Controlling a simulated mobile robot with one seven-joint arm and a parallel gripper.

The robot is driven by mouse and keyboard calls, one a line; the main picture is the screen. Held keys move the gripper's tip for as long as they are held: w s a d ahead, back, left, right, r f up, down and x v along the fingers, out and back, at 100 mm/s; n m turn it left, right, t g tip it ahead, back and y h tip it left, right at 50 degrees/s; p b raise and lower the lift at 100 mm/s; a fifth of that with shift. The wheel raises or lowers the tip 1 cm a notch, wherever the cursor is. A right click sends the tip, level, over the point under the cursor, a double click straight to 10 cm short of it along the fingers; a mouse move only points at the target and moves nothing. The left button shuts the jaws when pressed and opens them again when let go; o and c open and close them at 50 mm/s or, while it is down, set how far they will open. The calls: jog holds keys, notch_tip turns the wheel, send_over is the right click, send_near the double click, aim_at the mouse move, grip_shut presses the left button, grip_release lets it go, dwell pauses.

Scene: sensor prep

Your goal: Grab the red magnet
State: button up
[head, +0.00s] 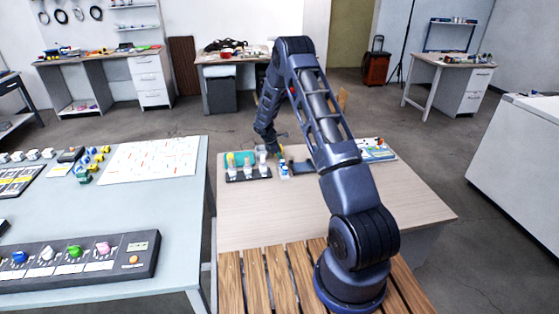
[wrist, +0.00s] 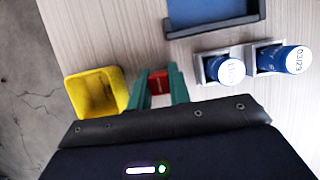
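The red magnet (wrist: 159,81) shows in the wrist view as a small red block on the light wood table. My gripper (wrist: 159,86) has its two green fingers on either side of the magnet, with the fingertips close against its sides. I cannot tell whether they touch or press on it. In the head view my gripper (head: 275,148) is low over the far part of the wood table, and the magnet cannot be made out there.
A yellow bin (wrist: 112,86) stands just left of my fingers in the wrist view. A blue tray (wrist: 205,29) lies beyond. The near wood table (head: 262,212) is clear.

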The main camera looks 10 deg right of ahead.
grip_shut()
jog(key=shift+r, duration=0.1)
